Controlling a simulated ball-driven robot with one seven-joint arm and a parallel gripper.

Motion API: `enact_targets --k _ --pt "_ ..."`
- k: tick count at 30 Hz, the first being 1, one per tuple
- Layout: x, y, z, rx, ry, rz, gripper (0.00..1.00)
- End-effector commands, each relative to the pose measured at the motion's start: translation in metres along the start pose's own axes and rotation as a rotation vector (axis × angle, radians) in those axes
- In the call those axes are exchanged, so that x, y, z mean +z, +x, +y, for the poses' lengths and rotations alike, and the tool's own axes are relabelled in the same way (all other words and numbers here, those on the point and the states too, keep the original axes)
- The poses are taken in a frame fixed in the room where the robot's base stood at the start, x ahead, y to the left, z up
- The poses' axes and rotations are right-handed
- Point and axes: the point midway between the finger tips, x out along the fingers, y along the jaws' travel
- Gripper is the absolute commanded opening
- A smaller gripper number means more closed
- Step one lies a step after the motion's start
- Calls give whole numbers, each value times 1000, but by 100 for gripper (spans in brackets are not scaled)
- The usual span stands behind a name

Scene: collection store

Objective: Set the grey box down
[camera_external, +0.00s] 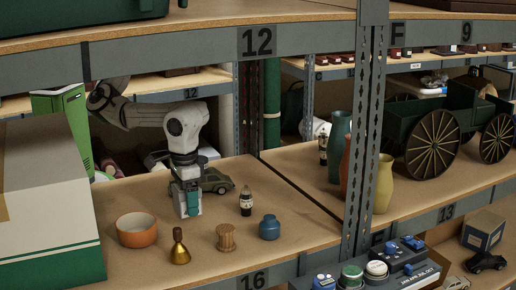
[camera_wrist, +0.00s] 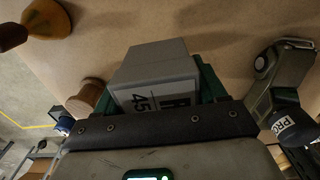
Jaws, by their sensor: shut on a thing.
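The grey box (camera_wrist: 152,62) is held in my gripper in the wrist view, with a white label reading 45 on its near face. Green finger parts show on both sides of it. In the external view my gripper (camera_external: 188,197) points down over the wooden shelf, and the grey box (camera_external: 180,203) shows between and below the fingers, partly hidden by the teal finger. The box is low, close to the board. I cannot tell whether its underside touches.
A toy car (camera_external: 216,181) is behind. A large white-green box (camera_external: 52,205) fills the left.

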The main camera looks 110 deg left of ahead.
Motion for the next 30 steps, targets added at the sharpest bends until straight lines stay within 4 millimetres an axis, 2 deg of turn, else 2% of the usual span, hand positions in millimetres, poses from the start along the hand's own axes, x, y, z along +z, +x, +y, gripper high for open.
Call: enact_targets --k 5,12,25,26,30 --pt "-2 8 7 0 0 -1 20" --pt "-2 37 10 1 1 -1 20" --pt "-2 44 9 1 2 1 20" --pt "-2 44 9 0 2 2 71" --pt "-2 44 9 0 1 1 85"
